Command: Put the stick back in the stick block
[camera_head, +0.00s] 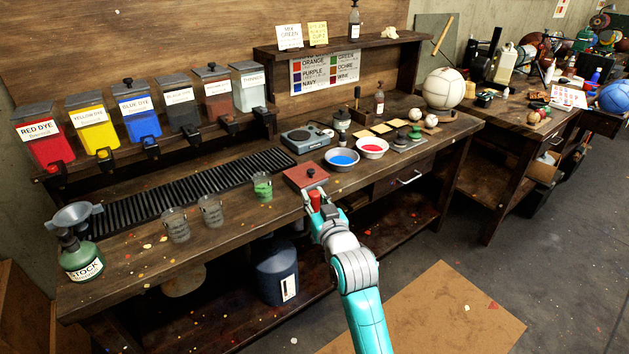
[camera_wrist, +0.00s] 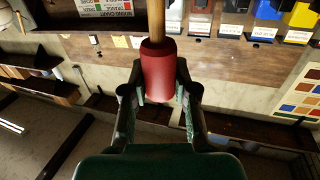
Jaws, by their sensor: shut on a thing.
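My gripper (camera_head: 315,202) is shut on the red end of a stick at the front edge of the workbench. In the wrist view, the red end (camera_wrist: 158,72) sits between the fingers of my gripper (camera_wrist: 160,92), and the stick's pale wooden shaft (camera_wrist: 156,20) runs out of the top of the picture. In the head view, only the stick's red part (camera_head: 315,199) shows clearly. A flat red block (camera_head: 298,180) with a small dark knob lies on the bench just beyond my gripper. I cannot tell for sure which thing is the stick block.
A blue-filled bowl (camera_head: 342,161) and a red-filled bowl (camera_head: 372,147) stand behind my gripper to the right. Glass beakers (camera_head: 210,210) and a green-filled cup (camera_head: 262,187) stand to the left. A scale (camera_head: 307,138) and a black drip grate (camera_head: 190,191) are farther back.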

